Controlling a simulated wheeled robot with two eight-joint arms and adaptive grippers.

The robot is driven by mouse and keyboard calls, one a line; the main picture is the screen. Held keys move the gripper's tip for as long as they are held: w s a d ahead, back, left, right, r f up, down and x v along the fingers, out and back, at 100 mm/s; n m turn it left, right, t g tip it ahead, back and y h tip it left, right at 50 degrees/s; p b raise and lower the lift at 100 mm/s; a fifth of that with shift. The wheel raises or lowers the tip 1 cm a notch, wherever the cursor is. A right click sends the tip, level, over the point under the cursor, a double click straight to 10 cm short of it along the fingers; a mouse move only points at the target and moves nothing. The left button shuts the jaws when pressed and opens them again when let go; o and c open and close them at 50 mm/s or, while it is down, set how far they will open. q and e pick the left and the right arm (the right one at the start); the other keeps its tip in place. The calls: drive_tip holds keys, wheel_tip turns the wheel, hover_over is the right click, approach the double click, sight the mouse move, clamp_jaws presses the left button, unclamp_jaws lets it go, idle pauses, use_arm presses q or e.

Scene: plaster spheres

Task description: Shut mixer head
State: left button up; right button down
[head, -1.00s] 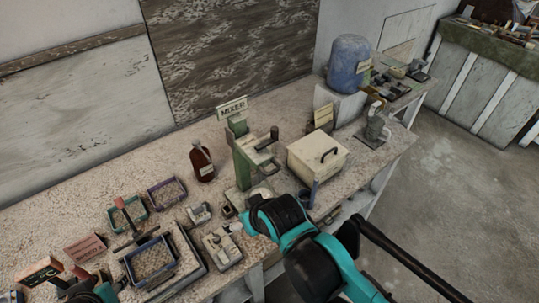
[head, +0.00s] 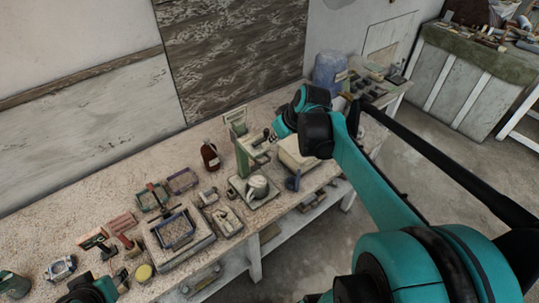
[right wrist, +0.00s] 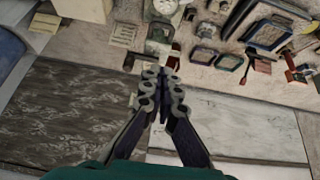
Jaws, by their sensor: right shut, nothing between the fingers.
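The mixer (head: 242,160) stands on the workbench as a green upright with a pale head part at its top, on a light base. A grey metal bowl (head: 257,187) sits on the base under the head. My right gripper (head: 267,136) is at the mixer's top, partly hidden by my wrist. I cannot tell if it touches the head, or the head's exact tilt. In the right wrist view the right gripper (right wrist: 165,75) is shut and empty, with the bowl (right wrist: 163,8) beyond it. My left gripper (head: 122,283) is low at the left; its fingers are unclear.
A brown bottle (head: 210,156) stands left of the mixer. A cream box (head: 297,155) is to its right, partly behind my right arm. A blue container (head: 330,72) stands behind at right. Several trays, such as a blue-rimmed tray (head: 176,230), crowd the bench at left.

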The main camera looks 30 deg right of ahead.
drive_tip(key=b+x, duration=0.1)
drive_tip(key=x, duration=0.8)
drive_tip(key=shift+w+d+f+b, duration=0.15)
drive_tip(key=shift+d+f+b, duration=0.05)
drive_tip(key=shift+f+b, duration=0.15)
wheel_tip(320, 180, down, 3)
drive_tip(key=shift+f, duration=0.15)
drive_tip(key=shift+s+f, duration=0.3)
drive_tip(key=shift+f, duration=0.15)
drive_tip(key=shift+f+b, duration=0.1)
drive_tip(key=shift+b, duration=0.25)
wheel_tip(320, 180, down, 12)
drive_tip(key=b, duration=0.9)
drive_tip(key=shift+f+b, duration=0.25)
drive_tip(key=shift+b, duration=0.15)
